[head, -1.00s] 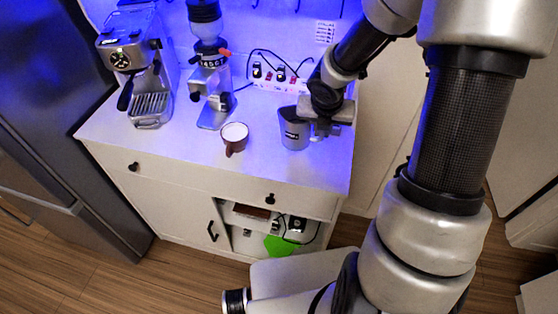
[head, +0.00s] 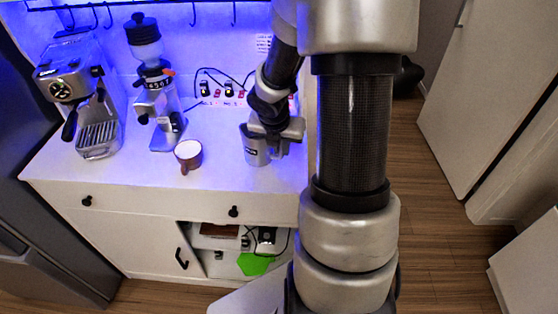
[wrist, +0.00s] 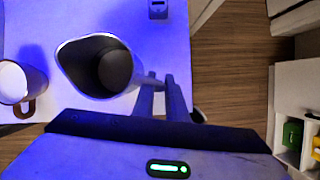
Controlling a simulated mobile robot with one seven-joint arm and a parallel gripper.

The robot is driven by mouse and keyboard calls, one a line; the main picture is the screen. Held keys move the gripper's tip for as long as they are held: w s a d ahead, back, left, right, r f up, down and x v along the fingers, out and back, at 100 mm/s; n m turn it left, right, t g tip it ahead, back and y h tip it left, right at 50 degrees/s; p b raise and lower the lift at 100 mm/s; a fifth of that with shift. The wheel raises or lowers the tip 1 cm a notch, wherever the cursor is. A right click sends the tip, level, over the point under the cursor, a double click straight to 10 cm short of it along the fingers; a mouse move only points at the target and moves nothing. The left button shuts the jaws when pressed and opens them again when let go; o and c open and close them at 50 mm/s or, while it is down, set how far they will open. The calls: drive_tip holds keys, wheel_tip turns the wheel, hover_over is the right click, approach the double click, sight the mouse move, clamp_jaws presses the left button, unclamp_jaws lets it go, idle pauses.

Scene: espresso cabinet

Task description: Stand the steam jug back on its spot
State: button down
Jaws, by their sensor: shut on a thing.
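The steam jug (head: 256,152) is a grey metal pitcher near the right end of the white counter (head: 110,175). In the wrist view the jug (wrist: 73,62) is seen from above, its open mouth and dark inside showing. My gripper (head: 277,146) is at the jug's right side. In the wrist view its fingers (wrist: 163,95) are close together at the handle side, shut on the jug. The fingers hide most of the handle. I cannot tell whether the jug's base touches the counter. No marked spot for the jug is visible.
A brown cup (head: 188,155) with white contents stands left of the jug. The grinder (head: 160,105) and espresso machine (head: 80,100) stand farther left. A power strip with plugs (head: 222,92) lies behind. The counter's right edge is close to the jug.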

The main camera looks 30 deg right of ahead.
sight(280, 153)
drive_tip(key=shift+f+b, duration=0.9)
drive_tip(key=shift+f, duration=0.8)
drive_tip(key=shift+f, duration=0.1)
drive_tip(key=shift+f, duration=0.15)
drive_tip(key=c, duration=1.8)
unclamp_jaws()
drive_tip(key=shift+o, duration=0.2)
drive_tip(key=shift+r, duration=0.45)
drive_tip(key=p+v, duration=0.5)
drive_tip(key=v, duration=0.6)
drive_tip(key=shift+s+a+r+p, duration=0.15)
drive_tip(key=shift+r+p, duration=0.1)
drive_tip(key=shift+p, duration=0.15)
